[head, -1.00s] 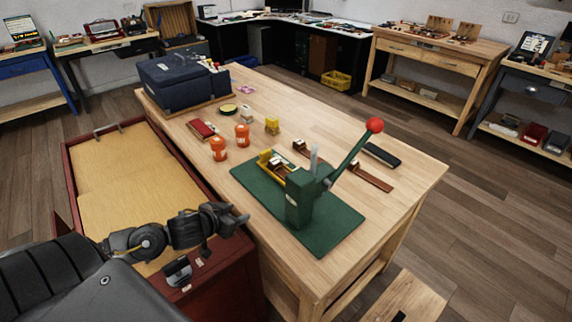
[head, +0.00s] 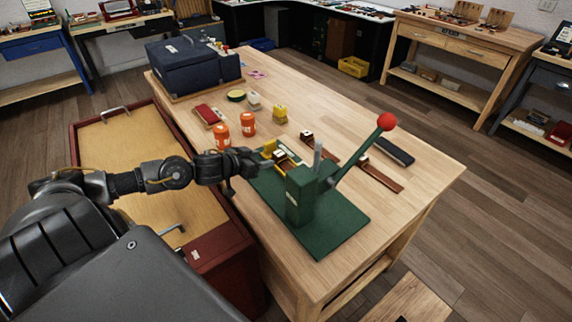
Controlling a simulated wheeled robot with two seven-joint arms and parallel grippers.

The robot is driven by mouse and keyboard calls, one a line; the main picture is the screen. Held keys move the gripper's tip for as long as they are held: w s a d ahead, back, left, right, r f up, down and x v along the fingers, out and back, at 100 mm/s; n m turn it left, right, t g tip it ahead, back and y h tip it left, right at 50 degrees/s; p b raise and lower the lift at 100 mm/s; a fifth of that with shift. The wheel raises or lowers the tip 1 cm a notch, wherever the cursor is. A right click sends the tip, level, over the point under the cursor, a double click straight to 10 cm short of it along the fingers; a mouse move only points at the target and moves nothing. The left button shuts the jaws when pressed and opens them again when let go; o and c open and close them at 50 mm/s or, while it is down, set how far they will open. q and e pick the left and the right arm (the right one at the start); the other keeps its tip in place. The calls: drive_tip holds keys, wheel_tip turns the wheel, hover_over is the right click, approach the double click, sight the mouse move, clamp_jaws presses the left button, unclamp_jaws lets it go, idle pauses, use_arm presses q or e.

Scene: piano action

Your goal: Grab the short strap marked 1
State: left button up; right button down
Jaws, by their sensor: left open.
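Two brown strap-like strips lie on the wooden table: one (head: 326,151) behind the green press and one (head: 382,178) to its right. Each has a small block at its left end. Markings are too small to read, so I cannot tell which strap is marked 1. My left gripper (head: 245,164) is open at the left side of the press, near the yellow fixture (head: 268,149). It hides part of the fixture and mat, and seems clear of both straps. My right gripper is not in view.
The green press (head: 301,196) with its red-knobbed lever (head: 387,122) stands on a green mat (head: 340,228). The table's far right is bare.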

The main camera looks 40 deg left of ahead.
sight(276, 154)
use_arm(q)
drive_tip(key=shift+w+d+f, duration=0.1)
drive_tip(key=shift+w+f, duration=0.05)
drive_tip(key=shift+w, duration=0.3)
drive_tip(key=shift+p+x, duration=0.35)
drive_tip(key=shift+x, duration=2.35)
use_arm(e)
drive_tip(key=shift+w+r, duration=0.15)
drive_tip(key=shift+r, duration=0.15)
use_arm(q)
drive_tip(key=shift+c, duration=0.4)
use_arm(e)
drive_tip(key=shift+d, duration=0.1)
use_arm(q)
drive_tip(key=c, duration=0.8)
drive_tip(key=shift+o, duration=0.2)
drive_tip(key=shift+r, duration=0.2)
wheel_tip(276, 154, up, 10)
drive_tip(key=shift+f+p, duration=0.1)
drive_tip(key=shift+p, duration=0.2)
drive_tip(key=shift+c, duration=0.7)
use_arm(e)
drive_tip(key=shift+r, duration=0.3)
